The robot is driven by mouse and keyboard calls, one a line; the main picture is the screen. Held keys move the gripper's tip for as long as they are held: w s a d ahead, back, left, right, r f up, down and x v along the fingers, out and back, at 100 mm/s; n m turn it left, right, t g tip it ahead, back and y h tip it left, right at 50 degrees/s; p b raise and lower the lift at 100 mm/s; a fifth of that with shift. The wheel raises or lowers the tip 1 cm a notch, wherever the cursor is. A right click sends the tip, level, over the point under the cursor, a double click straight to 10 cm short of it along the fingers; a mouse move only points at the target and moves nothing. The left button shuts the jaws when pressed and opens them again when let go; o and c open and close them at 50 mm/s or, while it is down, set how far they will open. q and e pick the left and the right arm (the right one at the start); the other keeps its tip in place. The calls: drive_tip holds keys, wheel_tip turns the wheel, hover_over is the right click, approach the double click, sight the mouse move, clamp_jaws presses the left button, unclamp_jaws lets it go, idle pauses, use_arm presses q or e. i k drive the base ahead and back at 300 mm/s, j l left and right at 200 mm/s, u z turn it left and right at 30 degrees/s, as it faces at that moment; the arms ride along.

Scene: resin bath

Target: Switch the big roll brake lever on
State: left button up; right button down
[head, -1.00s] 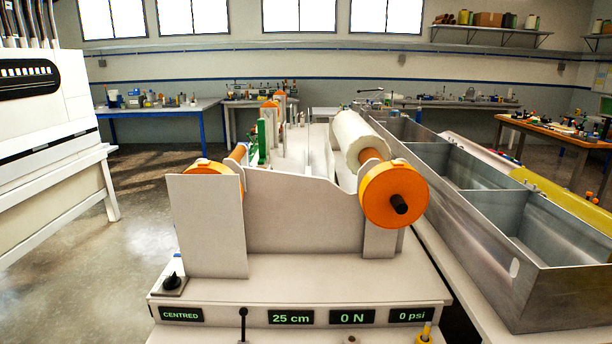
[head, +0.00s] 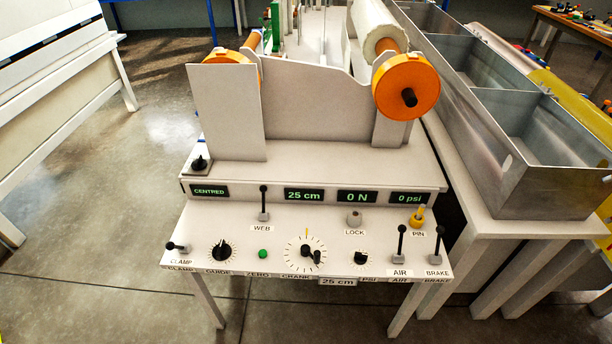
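The brake lever (head: 438,246) is a thin black stick with a round black knob on a small grey base. It stands roughly upright at the right end of the control panel (head: 330,240) in the head view, above a label reading BRAKE. A similar air lever (head: 400,243) stands just left of it. The big white roll (head: 376,25) with an orange disc (head: 406,87) sits at the upper right of the machine. Neither of my grippers is in view.
The panel also bears a web lever (head: 264,203), a yellow pin (head: 417,217), a crank dial (head: 306,253), a guide knob (head: 221,250) and a tilted clamp lever (head: 178,247). A metal trough (head: 500,140) flanks the right side. The floor in front is clear.

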sight(440, 230)
drive_tip(key=j+z, duration=0.15)
drive_tip(key=z, duration=0.3)
drive_tip(key=j+z, duration=0.15)
drive_tip(key=z, duration=0.25)
drive_tip(key=j+z, duration=0.3)
drive_tip(key=j, duration=0.25)
drive_tip(key=k+j+z, duration=0.15)
drive_tip(key=j+z, duration=0.15)
drive_tip(key=j, duration=0.2)
drive_tip(key=k+j, duration=0.1)
drive_tip(key=j, duration=0.25)
drive_tip(key=k+j, duration=0.1)
drive_tip(key=j, duration=0.2)
drive_tip(key=k+j, duration=0.1)
drive_tip(key=j, duration=0.25)
drive_tip(key=i+l, duration=0.15)
drive_tip(key=l, duration=0.2)
drive_tip(key=i+l+u, duration=0.1)
drive_tip(key=i+l, duration=0.25)
drive_tip(key=l, duration=0.3)
drive_tip(key=i+l+u, duration=0.1)
drive_tip(key=l, duration=0.25)
drive_tip(key=i+l, duration=0.2)
drive_tip(key=l, duration=0.15)
